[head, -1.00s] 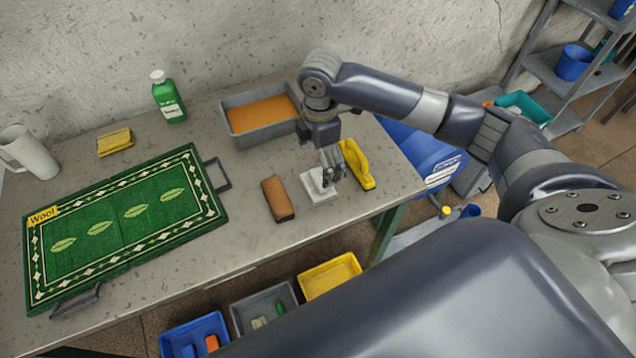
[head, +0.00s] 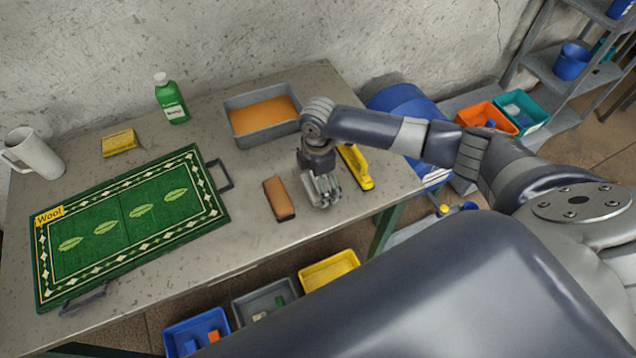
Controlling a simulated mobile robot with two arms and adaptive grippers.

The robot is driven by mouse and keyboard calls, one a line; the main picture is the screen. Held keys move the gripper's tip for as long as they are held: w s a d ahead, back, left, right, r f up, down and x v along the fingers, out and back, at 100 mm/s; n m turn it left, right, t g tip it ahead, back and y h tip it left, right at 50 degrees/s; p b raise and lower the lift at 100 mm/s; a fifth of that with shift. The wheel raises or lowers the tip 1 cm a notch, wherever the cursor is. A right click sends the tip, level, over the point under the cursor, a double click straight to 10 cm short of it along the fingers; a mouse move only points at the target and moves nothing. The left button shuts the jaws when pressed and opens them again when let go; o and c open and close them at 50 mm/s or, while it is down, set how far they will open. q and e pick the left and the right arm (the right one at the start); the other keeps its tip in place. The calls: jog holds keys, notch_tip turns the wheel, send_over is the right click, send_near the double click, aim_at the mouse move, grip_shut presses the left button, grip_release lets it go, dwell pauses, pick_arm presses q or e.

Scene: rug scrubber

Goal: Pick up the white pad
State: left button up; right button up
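The white pad lies on the grey table between the brown block (head: 279,198) and the yellow-handled brush (head: 356,167). It is now almost wholly hidden by my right gripper (head: 322,192). That gripper is low over the pad's place, fingers pointing down at the table. I cannot tell whether its fingers are apart or closed on the pad. My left gripper is not in view.
A grey tray of orange liquid (head: 262,138) stands behind the gripper. A green rug (head: 130,215) on a handled board covers the table's left part. A green bottle (head: 172,100), yellow sponge (head: 119,143) and white mug (head: 36,154) stand farther back. Bins (head: 329,270) sit below the front edge.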

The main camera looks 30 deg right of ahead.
jog(key=c, duration=1.1)
jog(key=shift+r, duration=0.1)
jog(key=shift+r+b, duration=0.3)
notch_tip(320, 180, up, 2)
jog(key=shift+w+r+b, duration=0.1)
jog(key=shift+b, duration=0.45)
jog(key=s+a+r+b, duration=0.1)
jog(key=s+a, duration=0.1)
jog(key=s, duration=0.5)
jog(key=s+a+r+b, duration=0.1)
jog(key=s+a+b, duration=0.1)
jog(key=s, duration=0.6)
jog(key=shift+s+a, duration=0.25)
jog(key=shift+a, duration=0.15)
jog(key=shift+o, duration=0.9)
jog(key=c, duration=0.4)
